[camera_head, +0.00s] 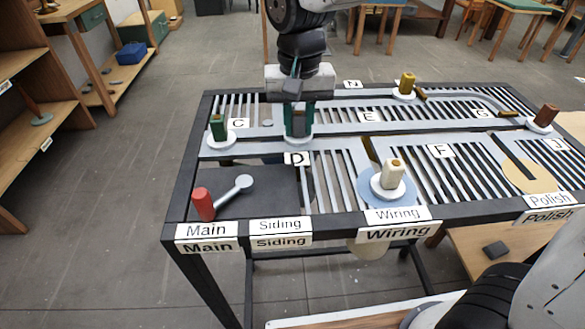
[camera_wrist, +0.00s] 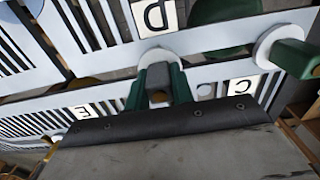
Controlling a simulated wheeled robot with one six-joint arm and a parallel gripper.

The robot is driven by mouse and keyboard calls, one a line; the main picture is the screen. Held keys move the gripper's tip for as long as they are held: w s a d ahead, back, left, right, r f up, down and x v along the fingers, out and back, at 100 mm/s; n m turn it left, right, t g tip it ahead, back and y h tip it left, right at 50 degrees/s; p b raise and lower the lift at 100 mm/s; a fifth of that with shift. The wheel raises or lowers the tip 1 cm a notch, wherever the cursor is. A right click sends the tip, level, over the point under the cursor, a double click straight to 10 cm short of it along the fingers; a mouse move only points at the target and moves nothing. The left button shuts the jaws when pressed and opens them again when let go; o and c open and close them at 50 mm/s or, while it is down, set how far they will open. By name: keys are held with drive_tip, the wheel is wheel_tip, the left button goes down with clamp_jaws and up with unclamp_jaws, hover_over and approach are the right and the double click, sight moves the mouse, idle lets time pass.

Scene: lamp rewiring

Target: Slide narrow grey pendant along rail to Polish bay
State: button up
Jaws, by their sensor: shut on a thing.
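The narrow grey pendant shows as a grey knob (camera_wrist: 157,82) on a white disc (camera_head: 299,138), set in the rail near the D label. My gripper (camera_head: 299,118) is shut on this knob from above; its dark green fingers flank it in the wrist view. Whatever hangs below the disc is hidden. The Polish bay (camera_head: 525,177) is a tan disc at the right front of the rail table, above the Polish labels (camera_head: 549,199). No knob stands on it.
A green knob (camera_head: 217,128) stands by C, a yellow one (camera_head: 406,83) by the back rail, a brown one (camera_head: 546,115) at right. A cream knob (camera_head: 393,173) stands in the blue Wiring bay. Brown bars (camera_head: 370,150) (camera_head: 508,114) lie at rail slots. A red-handled lever (camera_head: 203,204) is front left.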

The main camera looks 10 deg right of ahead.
drive_tip(key=shift+s+d+f, duration=0.1)
drive_tip(key=shift+s+d, duration=0.05)
drive_tip(key=shift+d, duration=3.4)
drive_tip(key=shift+s+d, duration=0.15)
drive_tip(key=shift+d, duration=3.35)
drive_tip(key=shift+s+d+f, duration=0.1)
drive_tip(key=shift+s+d, duration=0.05)
drive_tip(key=shift+d, duration=3.4)
drive_tip(key=d, duration=2)
drive_tip(key=shift+s, duration=0.25)
drive_tip(key=shift+r, duration=0.1)
drive_tip(key=shift+s+a, duration=0.15)
drive_tip(key=shift+s, duration=3.4)
drive_tip(key=shift+s+a, duration=0.1)
drive_tip(key=shift+s, duration=3.4)
drive_tip(key=o, duration=1)
